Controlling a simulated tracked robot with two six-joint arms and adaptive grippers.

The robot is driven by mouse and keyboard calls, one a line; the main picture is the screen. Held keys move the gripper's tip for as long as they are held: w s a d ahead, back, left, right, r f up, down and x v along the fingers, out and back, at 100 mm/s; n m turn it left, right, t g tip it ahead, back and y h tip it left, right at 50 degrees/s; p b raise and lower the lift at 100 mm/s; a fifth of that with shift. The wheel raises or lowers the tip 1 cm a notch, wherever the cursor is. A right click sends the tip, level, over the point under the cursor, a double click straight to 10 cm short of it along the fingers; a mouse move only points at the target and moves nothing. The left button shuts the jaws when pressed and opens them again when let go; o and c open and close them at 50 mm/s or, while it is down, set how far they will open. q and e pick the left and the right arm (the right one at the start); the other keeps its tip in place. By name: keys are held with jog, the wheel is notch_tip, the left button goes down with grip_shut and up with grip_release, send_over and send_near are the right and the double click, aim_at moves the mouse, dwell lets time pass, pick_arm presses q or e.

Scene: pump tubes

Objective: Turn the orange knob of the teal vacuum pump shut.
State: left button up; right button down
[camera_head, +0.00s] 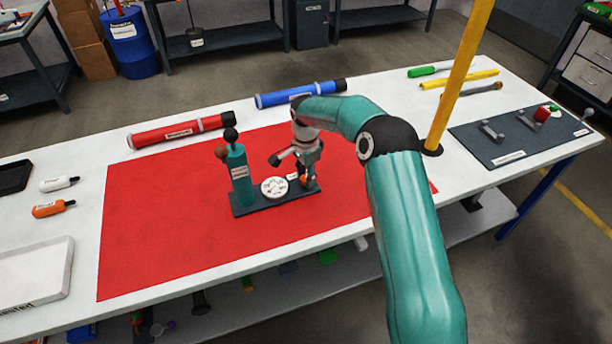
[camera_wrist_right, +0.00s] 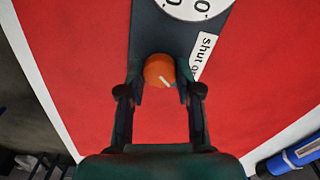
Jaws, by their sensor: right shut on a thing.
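The teal vacuum pump (camera_head: 240,178) stands upright on a dark base plate on the red mat, with a white round gauge (camera_head: 274,187) beside its column. Its orange knob (camera_head: 306,181) is at the right end of the base, partly covered by my right gripper (camera_head: 304,174). In the wrist view the knob (camera_wrist_right: 157,68) sits between the two fingertips of the right gripper (camera_wrist_right: 161,80), which is shut on it. A white mark on the knob slants toward the lower right. A label reading "shut" and more lies beside it, partly hidden. My left gripper is not in view.
A red tube (camera_head: 180,131) and a blue tube (camera_head: 298,94) lie behind the pump. A yellow post (camera_head: 461,72) rises right of my arm. White and orange bottles (camera_head: 50,208) and a white tray (camera_head: 35,275) are at left. The front red mat (camera_head: 170,245) is clear.

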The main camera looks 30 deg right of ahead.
jog(key=n+b, duration=0.1)
jog(key=n, duration=0.2)
jog(key=shift+n, duration=0.3)
jog(key=n+b, duration=0.1)
jog(key=n, duration=1.2)
jog(key=shift+w+n, duration=0.1)
jog(key=shift+n, duration=0.3)
jog(key=c, duration=0.8)
grip_release()
jog(key=shift+o, duration=0.2)
